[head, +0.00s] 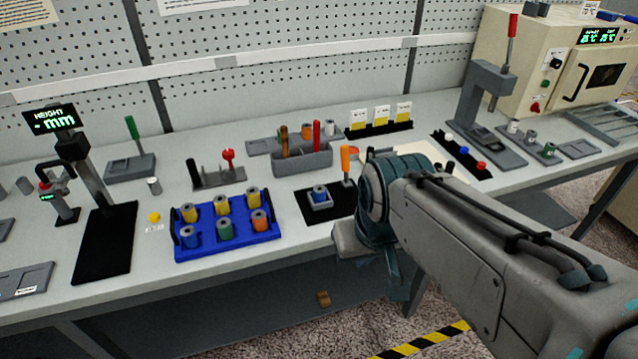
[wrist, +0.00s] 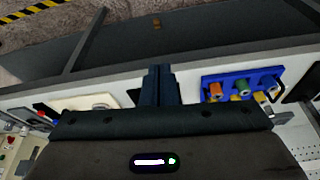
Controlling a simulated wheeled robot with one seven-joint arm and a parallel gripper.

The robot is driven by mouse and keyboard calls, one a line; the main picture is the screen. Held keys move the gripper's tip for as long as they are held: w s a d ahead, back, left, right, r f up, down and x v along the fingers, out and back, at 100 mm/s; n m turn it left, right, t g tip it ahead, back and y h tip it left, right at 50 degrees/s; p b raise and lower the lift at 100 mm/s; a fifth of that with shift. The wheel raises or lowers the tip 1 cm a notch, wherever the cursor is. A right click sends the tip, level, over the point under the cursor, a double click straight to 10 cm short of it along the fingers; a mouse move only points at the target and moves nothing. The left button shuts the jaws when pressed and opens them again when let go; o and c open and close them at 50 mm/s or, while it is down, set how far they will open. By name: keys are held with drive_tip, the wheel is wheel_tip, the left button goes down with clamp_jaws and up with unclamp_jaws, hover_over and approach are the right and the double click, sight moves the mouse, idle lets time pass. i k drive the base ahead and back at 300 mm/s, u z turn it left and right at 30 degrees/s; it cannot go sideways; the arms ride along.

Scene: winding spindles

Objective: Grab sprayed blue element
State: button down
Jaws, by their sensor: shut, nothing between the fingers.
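Another blue-banded spindle (head: 191,237) stands in the blue tray (head: 229,253) at the left. My gripper (wrist: 159,68) shows in the wrist view with its fingers together and empty, pointing over the table's front edge. In the head view my arm hides most of it, to the right of the mat. The spindle on the mat does not show in the wrist view.
The blue tray also holds yellow, green and orange spindles. A grey box with tools (head: 301,160) is farther back. A height gauge (head: 92,185) stands at the left.

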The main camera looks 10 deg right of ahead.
sight(319, 190)
drive_tip(key=k, duration=0.55)
drive_tip(key=u, duration=0.4)
drive_tip(key=i, duration=1.3)
drive_tip(key=z, duration=0.75)
